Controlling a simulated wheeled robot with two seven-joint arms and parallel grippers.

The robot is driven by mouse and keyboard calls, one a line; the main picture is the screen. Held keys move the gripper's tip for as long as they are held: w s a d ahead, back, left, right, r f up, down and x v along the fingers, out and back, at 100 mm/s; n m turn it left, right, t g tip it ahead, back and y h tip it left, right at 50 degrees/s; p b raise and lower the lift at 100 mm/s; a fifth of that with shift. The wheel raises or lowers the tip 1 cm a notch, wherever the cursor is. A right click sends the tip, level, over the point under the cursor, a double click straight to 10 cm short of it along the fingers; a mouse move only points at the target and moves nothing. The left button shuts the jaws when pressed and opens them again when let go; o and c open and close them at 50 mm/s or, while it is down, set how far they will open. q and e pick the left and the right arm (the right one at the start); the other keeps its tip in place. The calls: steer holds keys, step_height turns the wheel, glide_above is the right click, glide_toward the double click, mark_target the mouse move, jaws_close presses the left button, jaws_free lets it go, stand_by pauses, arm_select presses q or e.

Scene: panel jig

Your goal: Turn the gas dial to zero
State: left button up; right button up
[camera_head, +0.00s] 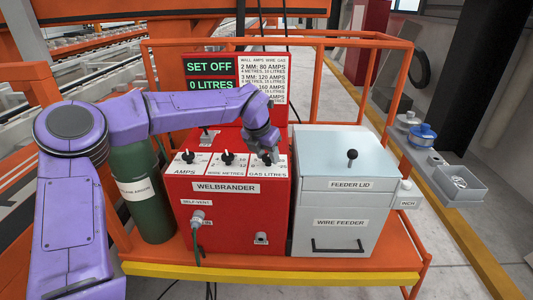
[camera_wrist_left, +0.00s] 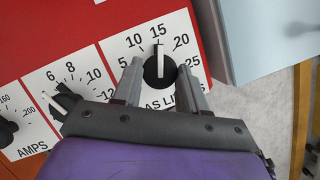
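The gas litres dial (camera_wrist_left: 160,70) is a round black knob on a white scale on top of the red welder (camera_head: 235,213). In the left wrist view its white pointer points up to about 15. My left gripper (camera_wrist_left: 160,75) straddles the dial, one finger on each side, with small gaps visible. In the head view my left gripper (camera_head: 267,157) is at the gas scale and mostly hides the dial. The display (camera_head: 210,75) reads SET OFF and 0 LITRES. My right gripper is not in view.
The wire metres dial (camera_head: 227,157) and the amps dial (camera_head: 187,157) sit left of the gas dial. A grey wire feeder (camera_head: 343,205) with a black lid knob stands close on the right. A green gas cylinder (camera_head: 139,185) stands on the left. An orange rail surrounds the cart.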

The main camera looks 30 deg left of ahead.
arm_select(q)
steer(key=shift+c, duration=1)
